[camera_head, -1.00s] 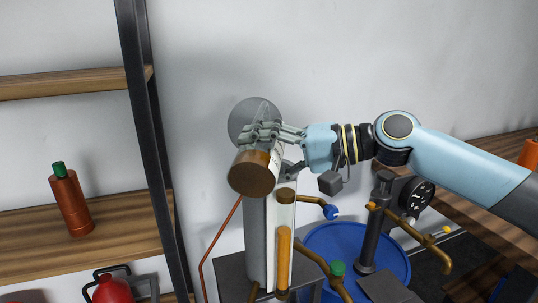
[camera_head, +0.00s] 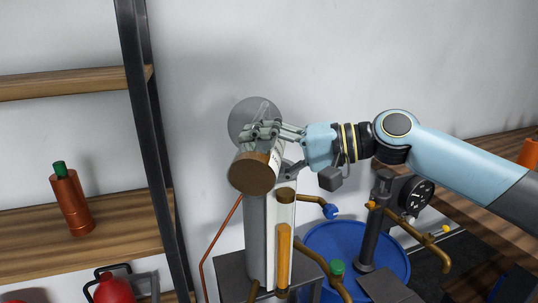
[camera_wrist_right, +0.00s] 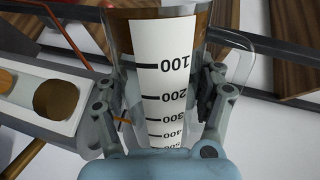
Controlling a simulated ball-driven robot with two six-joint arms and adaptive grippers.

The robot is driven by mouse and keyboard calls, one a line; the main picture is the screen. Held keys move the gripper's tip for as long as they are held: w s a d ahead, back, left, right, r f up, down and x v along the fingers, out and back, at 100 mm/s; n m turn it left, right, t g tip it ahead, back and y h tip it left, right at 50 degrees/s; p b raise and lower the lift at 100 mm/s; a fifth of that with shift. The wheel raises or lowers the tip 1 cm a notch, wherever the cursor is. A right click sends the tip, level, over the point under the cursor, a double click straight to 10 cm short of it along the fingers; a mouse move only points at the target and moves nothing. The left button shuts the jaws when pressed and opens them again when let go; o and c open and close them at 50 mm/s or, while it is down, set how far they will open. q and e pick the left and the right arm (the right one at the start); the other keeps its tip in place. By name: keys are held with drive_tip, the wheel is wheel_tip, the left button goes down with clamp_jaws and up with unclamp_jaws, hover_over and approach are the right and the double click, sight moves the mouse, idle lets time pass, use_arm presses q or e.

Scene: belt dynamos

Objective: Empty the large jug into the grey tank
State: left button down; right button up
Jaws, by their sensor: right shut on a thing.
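The large jug (camera_head: 254,172) is clear with a brown end facing me and a white scale. It is tilted above the grey tank (camera_head: 257,240), its brown end in front of the tank top. My right gripper (camera_head: 265,131) is shut around the jug's body. In the right wrist view, the jug's scale (camera_wrist_right: 165,85) runs from 100 far off to 500 near the palm, with the fingers on both sides. A gauge (camera_head: 284,255) with an orange column stands on the tank's right side. The jug's mouth and any flow are hidden. My left gripper is out of view.
A blue drum (camera_head: 335,240) with a dark pump (camera_head: 378,220) and brass taps stands right of the tank. A shelf with a copper bottle (camera_head: 70,200) and a red can (camera_head: 113,290) is at left. The wall is close behind.

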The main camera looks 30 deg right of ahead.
drive_tip(key=shift+w+d+r+m+p, duration=0.1)
drive_tip(key=shift+w+d+m+p, duration=0.1)
drive_tip(key=shift+m+p, duration=0.45)
idle(0.8)
idle(0.5)
wheel_tip(320, 180, up, 5)
drive_tip(key=p, duration=0.4)
drive_tip(key=shift+r, duration=0.1)
drive_tip(key=s+a+p, duration=0.3)
drive_tip(key=s+p, duration=0.2)
drive_tip(key=s, duration=0.6)
wheel_tip(320, 180, up, 9)
drive_tip(key=w+d+n+t, duration=0.2)
drive_tip(key=n+t, duration=0.2)
drive_tip(key=n, duration=1.1)
drive_tip(key=shift+d+r+n+h, duration=0.15)
drive_tip(key=shift+d+n+h, duration=0.1)
drive_tip(key=shift+n+h, duration=0.15)
